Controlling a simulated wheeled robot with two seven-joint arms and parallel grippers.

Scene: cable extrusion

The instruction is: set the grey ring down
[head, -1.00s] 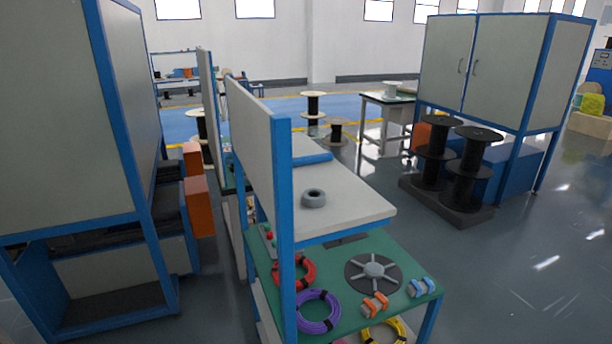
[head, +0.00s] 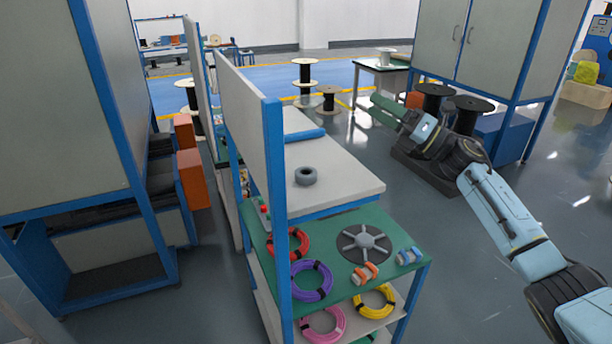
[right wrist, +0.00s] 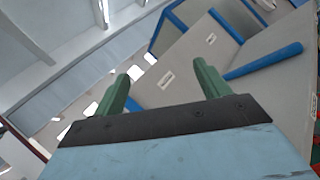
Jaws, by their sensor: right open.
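The grey ring (head: 306,176) lies flat on the white upper shelf (head: 345,188) of the workstation, near its middle, with nothing holding it. My right gripper (head: 374,106) is open and empty. It is raised to the right of the shelf and well apart from the ring. In the right wrist view its two green fingers (right wrist: 163,80) are spread with nothing between them. The ring cannot be made out in the right wrist view. My left gripper is not in view.
A blue bar (head: 304,136) lies on the shelf behind the ring. Below, a green tabletop (head: 335,226) holds a dark spoked disc (head: 364,243), red (head: 290,243) and purple (head: 312,281) cable coils. A tall panel (head: 250,120) borders the shelf's left side.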

